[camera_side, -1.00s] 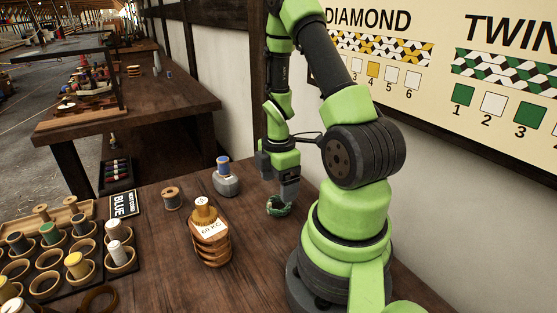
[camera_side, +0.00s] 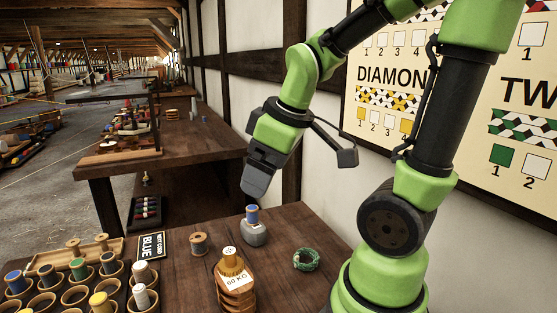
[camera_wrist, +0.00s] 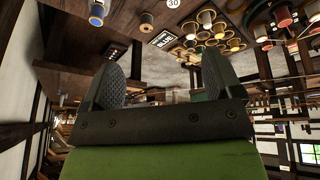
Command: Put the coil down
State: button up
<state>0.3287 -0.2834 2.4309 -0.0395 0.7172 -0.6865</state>
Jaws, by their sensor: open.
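The coil (camera_side: 306,259), a small ring of green cord, lies flat on the dark wooden table at the right, near my arm's base. Nothing touches it. My gripper (camera_side: 254,190) is raised above the table's back edge, up and to the left of the coil, and is empty. In the wrist view my gripper (camera_wrist: 165,85) shows its two dark padded fingers spread wide with nothing between them. The coil is not visible in the wrist view.
A grey weight with a blue spool (camera_side: 253,232) stands left of the coil. Bare table surrounds the coil.

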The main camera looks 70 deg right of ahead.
jog(key=s+a+r+m+t+y, duration=0.2)
jog(key=s+a+r+m, duration=0.2)
jog(key=a, duration=0.3)
jog(key=shift+s+a+r+m+t, duration=0.35)
jog(key=shift+a+r+m+t, duration=0.05)
jog(key=shift+r, duration=0.1)
